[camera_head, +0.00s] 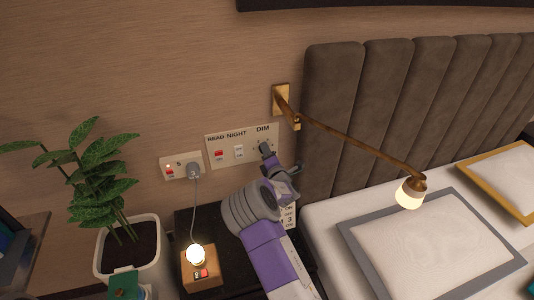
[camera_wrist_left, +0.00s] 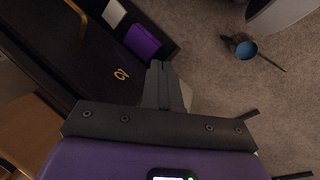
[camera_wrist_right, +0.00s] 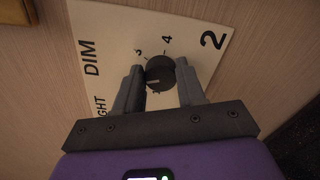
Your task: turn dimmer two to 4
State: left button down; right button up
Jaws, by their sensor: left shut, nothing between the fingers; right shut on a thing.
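Dimmer two is a round dark knob (camera_wrist_right: 160,73) on a cream wall plate (camera_head: 228,153) marked READ, NIGHT and DIM. In the right wrist view, a large 2 stands beside the knob, and the scale marks 3 and 4 show near its upper edge. Where its pointer stands I cannot make out. My right gripper (camera_wrist_right: 161,82) is shut on the knob, one finger on each side; in the head view this gripper (camera_head: 266,152) reaches the plate below DIM and mostly hides the knob. My left gripper (camera_wrist_left: 158,68) is shut and empty, above dark furniture and carpet.
A socket plate (camera_head: 172,166) with a plug is left of the dimmer plate. Below stand a small lit lamp (camera_head: 200,270) and a potted plant (camera_head: 128,245). A brass wall lamp (camera_head: 350,137) reaches over the bed on the right.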

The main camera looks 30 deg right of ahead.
jog(key=m, duration=0.7)
jog(key=m+b, duration=0.1)
jog(key=m, duration=1.4)
jog(key=shift+a+f, duration=0.25)
jog(key=shift+f, duration=0.1)
jog(key=o, duration=1)
jog(key=shift+s, duration=0.1)
jog(key=p+v, duration=0.1)
jog(key=v, duration=0.6)
jog(key=shift+s+a, duration=0.1)
jog(key=shift+s, duration=0.05)
